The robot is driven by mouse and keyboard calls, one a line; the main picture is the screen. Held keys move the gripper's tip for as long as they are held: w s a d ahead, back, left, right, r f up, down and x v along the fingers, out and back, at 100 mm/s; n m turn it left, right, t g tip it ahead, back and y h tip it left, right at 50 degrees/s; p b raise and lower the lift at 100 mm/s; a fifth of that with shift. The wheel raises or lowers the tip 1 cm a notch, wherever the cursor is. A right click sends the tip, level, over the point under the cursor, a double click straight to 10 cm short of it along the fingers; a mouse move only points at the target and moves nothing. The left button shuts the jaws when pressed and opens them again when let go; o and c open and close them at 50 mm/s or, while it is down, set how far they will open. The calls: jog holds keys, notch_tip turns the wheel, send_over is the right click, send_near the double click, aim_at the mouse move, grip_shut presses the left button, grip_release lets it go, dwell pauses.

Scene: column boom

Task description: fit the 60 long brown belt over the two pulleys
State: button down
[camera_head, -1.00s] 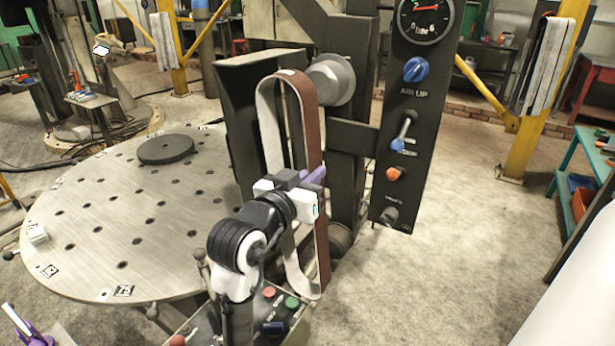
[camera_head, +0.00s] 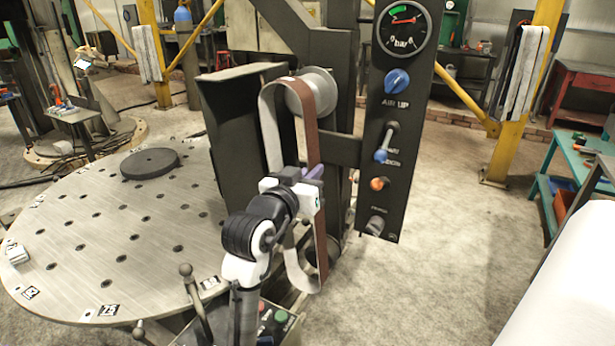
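The belt (camera_head: 310,125) is a tall upright loop, brown outside and grey inside. My gripper (camera_head: 312,174), with purple fingertips, is shut on its right strand around mid-height; the grip is partly hidden. The upper pulley (camera_head: 322,88) is a grey drum on the dark column. The belt's top bend overlaps the pulley's left end in the picture; I cannot tell whether it is around the drum or in front of it. The lower pulley (camera_head: 333,246) shows only partly behind the belt. The belt's bottom bend hangs below and left of it, apparently clear of it.
A control panel (camera_head: 398,120) with gauge, blue knob and levers stands right of the pulleys. A dark plate (camera_head: 235,125) stands left of the belt. A round perforated table (camera_head: 110,225) with a black disc (camera_head: 150,163) fills the left.

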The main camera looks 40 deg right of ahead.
jog(key=shift+p+x, duration=0.55)
jog(key=shift+x, duration=3.4)
jog(key=shift+d, duration=0.1)
jog(key=c, duration=1.5)
grip_release()
jog(key=shift+c, duration=0.2)
jog(key=shift+o, duration=0.2)
jog(key=shift+o, duration=1.3)
jog(key=shift+v, duration=3.5)
